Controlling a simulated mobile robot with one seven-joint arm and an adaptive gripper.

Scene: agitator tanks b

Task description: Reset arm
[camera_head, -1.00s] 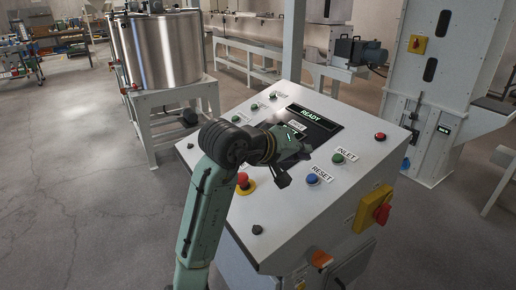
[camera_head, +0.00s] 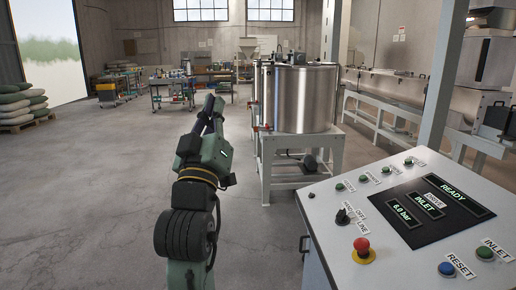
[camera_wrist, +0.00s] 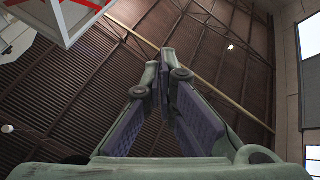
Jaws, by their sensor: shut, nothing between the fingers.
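My gripper (camera_head: 212,108) stands raised on my green arm in the head view, left of the control panel and apart from it. It points upward and away over open floor. In the wrist view my gripper (camera_wrist: 166,58) has its two fingers closed at the tips, with nothing between them. Behind the fingers is the ribbed ceiling.
The control panel (camera_head: 330,200) is at right, with a red emergency button (camera_head: 362,245), a blue reset button (camera_head: 446,269) and a lit READY display (camera_head: 453,190). A steel tank (camera_head: 305,98) stands behind. Workbenches (camera_head: 172,88) are at the back.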

